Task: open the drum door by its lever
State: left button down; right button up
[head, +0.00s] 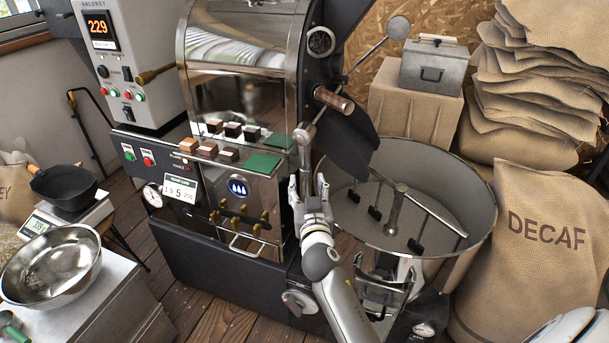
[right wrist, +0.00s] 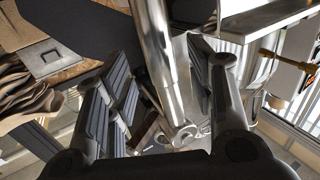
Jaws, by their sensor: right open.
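The drum roaster (head: 240,60) stands in the middle of the head view. A bright metal lever (head: 304,134) with a rounded end hangs at its front right edge, beside a wooden handle (head: 333,100) and a dark chute (head: 350,140). I cannot make out the drum door clearly. My right gripper (head: 308,183) is open, with its fingers pointing up just below the lever's end. In the right wrist view the shiny metal bar of the lever (right wrist: 158,50) runs down between the spread fingers. I cannot tell whether they touch it.
The round cooling tray (head: 480,185) with stirring arms lies right of my arm. A rod with a ball end (head: 398,28) sticks out above it. A DECAF sack (head: 550,240) stands at the right. A steel bowl (head: 50,265) and scale (head: 70,218) are at the left.

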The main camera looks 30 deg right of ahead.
aim_at(306, 180)
jog(key=shift+x, duration=2.3)
grip_shut()
